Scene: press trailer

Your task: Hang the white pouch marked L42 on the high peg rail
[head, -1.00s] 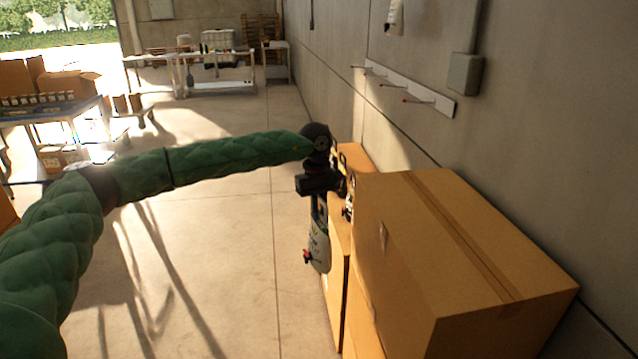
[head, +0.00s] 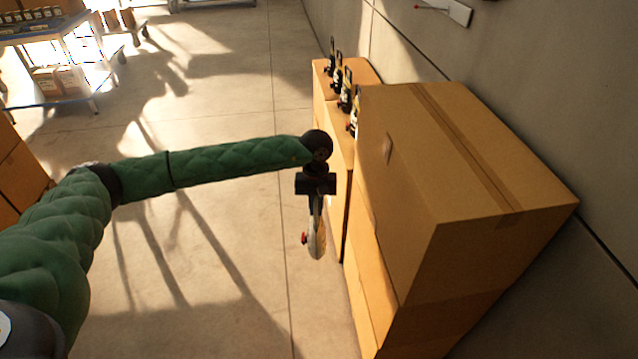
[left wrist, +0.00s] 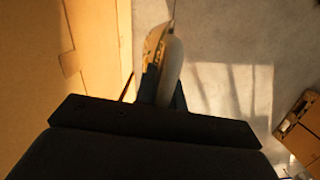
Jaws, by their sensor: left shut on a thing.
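A white pouch (head: 317,241) with a red part on its left side hangs below my left gripper (head: 316,200), which is shut on it. I see the pouch nearly edge-on, and no marking can be read. In the left wrist view the pouch (left wrist: 170,70) sticks out beyond the gripper (left wrist: 163,95) as a pale, rounded shape. It hangs over the floor, just left of the stacked boxes. Only the near end of the peg rail (head: 457,12), with one red-tipped peg, shows at the top right. My right gripper is out of view.
Large cardboard boxes (head: 465,160) stand against the right wall, close beside my left gripper. Several dark-topped bottles or pouches (head: 346,90) stand on the boxes behind. A shelf cart (head: 50,35) is at the far left. The floor (head: 230,290) left of the boxes is clear.

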